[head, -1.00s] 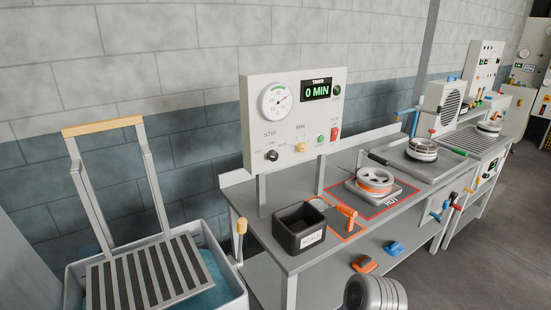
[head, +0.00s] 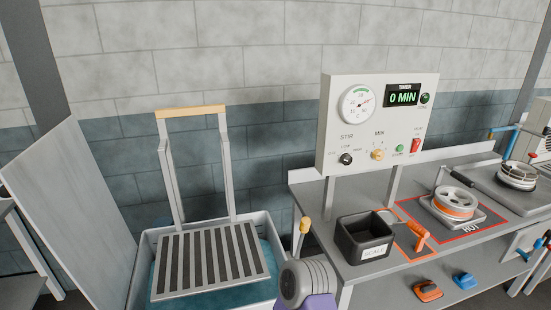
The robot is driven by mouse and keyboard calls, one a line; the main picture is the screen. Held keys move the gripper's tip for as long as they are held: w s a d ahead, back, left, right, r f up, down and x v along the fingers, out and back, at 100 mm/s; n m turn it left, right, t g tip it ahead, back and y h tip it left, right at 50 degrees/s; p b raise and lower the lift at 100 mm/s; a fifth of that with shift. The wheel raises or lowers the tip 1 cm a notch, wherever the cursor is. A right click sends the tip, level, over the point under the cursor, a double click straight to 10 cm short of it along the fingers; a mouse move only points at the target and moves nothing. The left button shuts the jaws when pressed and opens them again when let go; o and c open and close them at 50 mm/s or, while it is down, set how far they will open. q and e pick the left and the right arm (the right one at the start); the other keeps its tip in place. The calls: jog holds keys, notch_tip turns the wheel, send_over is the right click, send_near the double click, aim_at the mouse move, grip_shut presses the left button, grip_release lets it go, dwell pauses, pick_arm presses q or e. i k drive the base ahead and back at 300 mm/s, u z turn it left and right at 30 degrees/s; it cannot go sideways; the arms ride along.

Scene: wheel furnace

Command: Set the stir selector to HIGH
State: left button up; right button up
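The stir selector (head: 346,159) is a small black knob at the lower left of the upright white control panel (head: 330,120), under the STIR label. Small position marks stand around it, LOW above it. Its pointer looks turned up near LOW, but it is too small to be sure. No gripper fingers are in the head view.
A black SCALE bin (head: 375,252) stands on the bench's left end below the panel. An orange-handled tool (head: 419,236) lies beside it, and a wheel (head: 456,202) sits on the HOT plate. A slatted rack (head: 209,262) over a water tank is at the left.

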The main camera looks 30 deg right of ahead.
aim_at(346, 157)
jog(key=u, duration=0.85)
jog(key=k, duration=1.25)
jog(key=z, duration=1.45)
jog(key=i, duration=0.45)
